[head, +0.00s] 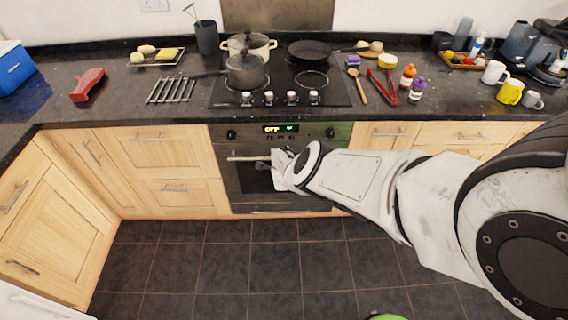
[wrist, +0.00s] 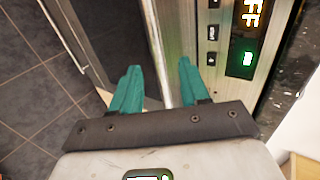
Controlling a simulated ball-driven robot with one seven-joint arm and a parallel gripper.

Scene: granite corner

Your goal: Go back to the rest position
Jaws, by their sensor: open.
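My gripper (wrist: 158,75) has teal fingers that stand apart in the wrist view. The silver bar handle of the oven (wrist: 157,50) runs between the two fingers, and I cannot tell whether either finger touches it. In the head view my white arm reaches in from the right, and its end is in front of the oven (head: 241,182) at handle height. The fingers are hidden there by my own wrist. The oven handle (head: 245,158) shows to the left of my wrist. The oven door looks shut.
Wooden cabinets (head: 165,150) flank the oven. The dark counter (head: 120,75) above holds a pot (head: 246,72), a frying pan (head: 310,50), a red object (head: 88,84), tongs (head: 383,88) and mugs (head: 510,92). The tiled floor (head: 220,260) in front is mostly clear.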

